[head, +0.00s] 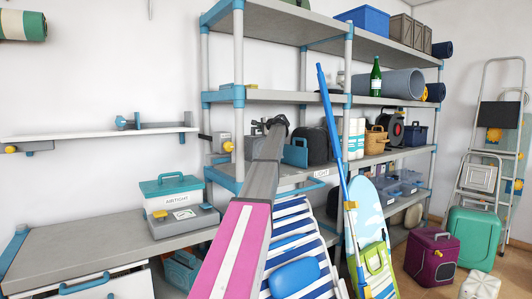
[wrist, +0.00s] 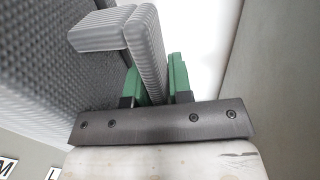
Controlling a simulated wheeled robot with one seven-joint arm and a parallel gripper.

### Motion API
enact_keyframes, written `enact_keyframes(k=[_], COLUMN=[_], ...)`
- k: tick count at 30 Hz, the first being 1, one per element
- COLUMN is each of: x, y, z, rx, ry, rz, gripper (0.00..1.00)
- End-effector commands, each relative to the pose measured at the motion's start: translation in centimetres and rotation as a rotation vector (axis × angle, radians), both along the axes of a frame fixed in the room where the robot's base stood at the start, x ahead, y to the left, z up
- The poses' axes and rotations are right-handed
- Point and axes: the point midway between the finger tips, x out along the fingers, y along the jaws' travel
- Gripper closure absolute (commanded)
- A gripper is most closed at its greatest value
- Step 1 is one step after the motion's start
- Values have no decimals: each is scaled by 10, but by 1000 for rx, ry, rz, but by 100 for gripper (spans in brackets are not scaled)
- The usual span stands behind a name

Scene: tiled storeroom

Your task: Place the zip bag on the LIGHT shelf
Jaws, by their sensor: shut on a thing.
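My arm reaches up to the shelf rack, and my gripper (head: 276,122) is near the middle shelf, just left of a dark rounded bag (head: 317,148) that appears to be the zip bag. In the wrist view, the green fingers of my gripper (wrist: 158,82) are shut on a grey ribbed strap-like handle (wrist: 148,45). A dark textured surface (wrist: 50,65), likely the bag's side, fills the left there. The LIGHT label (head: 322,174) is on the shelf edge below the bag. I cannot tell whether the bag touches the shelf.
White bottles or rolls (head: 356,138) and a wicker basket (head: 375,140) stand right of the bag. A grey shelf (head: 270,96) is close above. A blue pole (head: 335,130) and a striped deck chair (head: 297,232) stand in front. A grey cabinet top (head: 90,242) is at left.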

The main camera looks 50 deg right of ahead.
Motion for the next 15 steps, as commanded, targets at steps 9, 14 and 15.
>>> enact_keyframes(k=[9, 14, 15], x=[0, 0, 0], y=[1, 1, 1], z=[-44, -61, -66], rx=[-2, 0, 1], ry=[-2, -1, 0], rz=[-1, -1, 0], gripper=[100, 100, 100])
